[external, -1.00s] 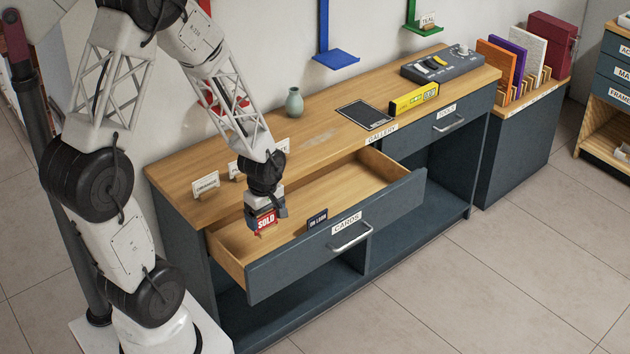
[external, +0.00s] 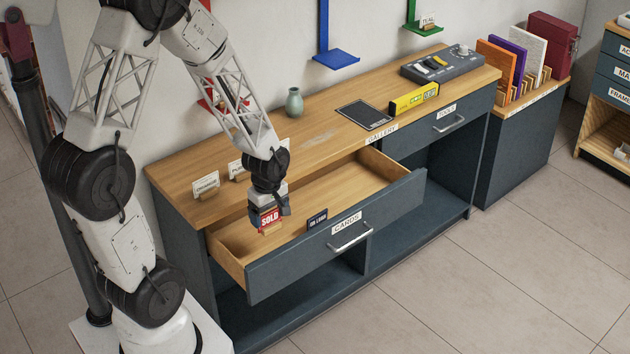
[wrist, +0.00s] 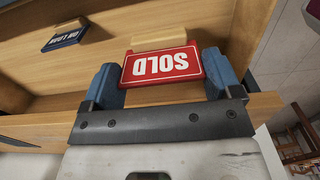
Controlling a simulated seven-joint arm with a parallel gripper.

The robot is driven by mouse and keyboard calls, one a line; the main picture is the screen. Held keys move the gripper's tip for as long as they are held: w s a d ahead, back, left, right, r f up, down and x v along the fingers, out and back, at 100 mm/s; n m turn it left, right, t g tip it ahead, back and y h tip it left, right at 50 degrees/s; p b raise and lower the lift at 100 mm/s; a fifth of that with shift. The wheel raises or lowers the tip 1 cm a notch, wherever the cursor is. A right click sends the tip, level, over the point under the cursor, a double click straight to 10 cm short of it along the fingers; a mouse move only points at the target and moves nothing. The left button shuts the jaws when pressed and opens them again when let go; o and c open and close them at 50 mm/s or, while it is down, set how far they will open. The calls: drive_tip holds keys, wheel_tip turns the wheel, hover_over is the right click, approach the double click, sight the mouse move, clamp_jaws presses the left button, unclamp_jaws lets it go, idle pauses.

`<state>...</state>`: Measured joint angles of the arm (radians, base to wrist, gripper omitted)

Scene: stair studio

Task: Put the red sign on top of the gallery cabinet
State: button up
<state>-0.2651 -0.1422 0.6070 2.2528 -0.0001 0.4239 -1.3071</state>
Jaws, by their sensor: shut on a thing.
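The red sign (external: 270,216), lettered SOLD, has a small wooden base and is between the fingers of my gripper (external: 269,212). In the wrist view the red sign (wrist: 162,65) shows between the two blue fingers of my gripper (wrist: 160,82), which are shut on its sides. It is over the left part of the open CARDS drawer (external: 228,256); its base looks level with the drawer walls, and I cannot tell the exact gap below. The gallery cabinet (external: 330,133) has a wooden top behind the drawer, with open wood near its middle.
A dark blue sign (external: 317,218) stands in the drawer; it also shows in the wrist view (wrist: 64,38). White cards (external: 206,186) stand on the left of the top. A green vase (external: 294,102), dark tablet (external: 364,115), yellow level (external: 413,98) and grey console (external: 442,65) occupy the rest.

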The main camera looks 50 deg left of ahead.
drive_tip(key=w+d+r+m, duration=0.1)
drive_tip(key=w+d+m, duration=0.3)
drive_tip(key=w, duration=1.1)
drive_tip(key=w+d+r+m, duration=0.1)
drive_tip(key=w+d+m, duration=0.3)
drive_tip(key=w, duration=1.1)
drive_tip(key=w+d+r+m, duration=0.1)
drive_tip(key=w+d+m, duration=0.2)
drive_tip(key=w, duration=1.3)
drive_tip(key=m, duration=0.3)
drive_tip(key=shift+d+m, duration=0.3)
drive_tip(key=shift+d, duration=0.1)
drive_tip(key=d+f+m, duration=0.1)
drive_tip(key=d+f, duration=0.7)
drive_tip(key=s+f+m, duration=0.1)
drive_tip(key=s+f, duration=0.5)
drive_tip(key=f, duration=0.3)
drive_tip(key=s+a+f+m, duration=0.1)
drive_tip(key=s+f, duration=0.5)
drive_tip(key=f, duration=0.3)
drive_tip(key=shift+f, duration=0.25)
